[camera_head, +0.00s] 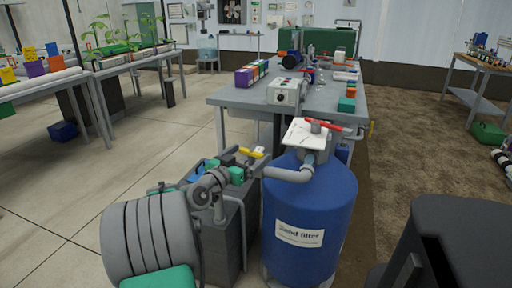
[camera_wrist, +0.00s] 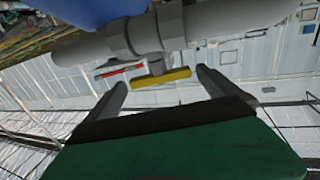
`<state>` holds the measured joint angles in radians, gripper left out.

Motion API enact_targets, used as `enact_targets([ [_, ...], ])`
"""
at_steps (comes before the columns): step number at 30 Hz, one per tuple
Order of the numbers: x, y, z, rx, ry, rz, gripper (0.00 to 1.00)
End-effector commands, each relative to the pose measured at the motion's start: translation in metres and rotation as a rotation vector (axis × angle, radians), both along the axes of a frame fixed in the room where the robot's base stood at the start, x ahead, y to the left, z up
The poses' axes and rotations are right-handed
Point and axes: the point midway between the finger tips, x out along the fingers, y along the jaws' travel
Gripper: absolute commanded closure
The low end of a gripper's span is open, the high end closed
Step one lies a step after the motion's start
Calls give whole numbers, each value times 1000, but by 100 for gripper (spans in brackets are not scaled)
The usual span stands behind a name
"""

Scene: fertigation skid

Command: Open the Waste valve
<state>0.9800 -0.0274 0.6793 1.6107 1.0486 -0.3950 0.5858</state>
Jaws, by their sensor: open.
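In the wrist view a yellow lever handle (camera_wrist: 160,78) sits on a short stem below a grey pipe tee (camera_wrist: 146,34). My gripper (camera_wrist: 161,77) is open, with its two grey fingers either side of the handle in the picture; I cannot tell whether they touch it. A red-and-white piece (camera_wrist: 121,70) lies just left of the handle. In the head view a yellow lever (camera_head: 252,152) shows left of the sand filter (camera_head: 310,215), and a red lever (camera_head: 323,126) is on top of it. No valve label is readable as Waste.
A grey workbench (camera_head: 225,97) with boxes and a white control box (camera_head: 286,93) stands behind the filter. Plant benches (camera_head: 130,62) stand at the left. The floor left of the workbench is clear.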

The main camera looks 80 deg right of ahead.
Motion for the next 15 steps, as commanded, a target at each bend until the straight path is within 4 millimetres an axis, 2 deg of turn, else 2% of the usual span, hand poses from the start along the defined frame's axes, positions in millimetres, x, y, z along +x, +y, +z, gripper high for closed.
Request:
enact_targets([
  [3,-9,-23,-2,1,-1,-3,0],
  [7,-15,-41,-1,1,-1,-1,0],
  [15,-16,-48,0,2,-1,2,0],
])
